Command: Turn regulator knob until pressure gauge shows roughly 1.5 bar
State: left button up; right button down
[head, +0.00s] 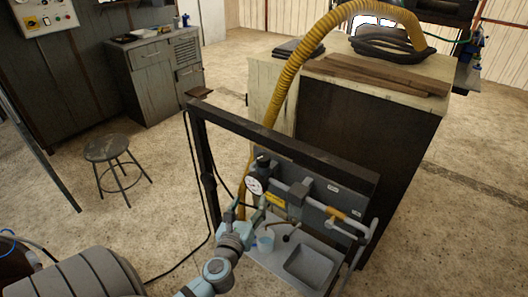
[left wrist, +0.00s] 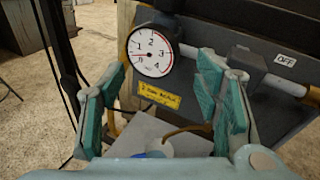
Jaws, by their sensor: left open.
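The pressure gauge (head: 254,186) is a round white dial on the grey panel of the rack; it also shows in the left wrist view (left wrist: 151,52). Its scale runs from 0 to 4; the needle is too small to read surely. A dark knob (left wrist: 166,14), apparently the regulator knob, sits just above the gauge; it also shows in the head view (head: 263,159). My left gripper (left wrist: 163,72) is open and empty, its teal-padded fingers on either side of the gauge in the wrist view, below the knob. It shows in front of the panel in the head view (head: 250,207).
The dark rack frame (head: 290,140) and yellow hose (head: 290,82) stand close by. A stool (head: 107,150) is at left.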

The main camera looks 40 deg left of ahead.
pick_arm(q)
jog(key=m+t, duration=0.1)
jog(key=m, duration=0.1)
send_near(261, 164)
jog(key=shift+y, duration=0.3)
jog(key=x, duration=0.8)
jog(key=b+x, duration=0.1)
jog(key=x, duration=0.2)
jog(key=shift+w+f, duration=0.25)
jog(key=shift+w, duration=0.2)
jog(key=shift+w+a+r, duration=0.1)
jog(key=shift+w, duration=0.15)
jog(key=c, duration=1.1)
jog(key=shift+c, duration=0.3)
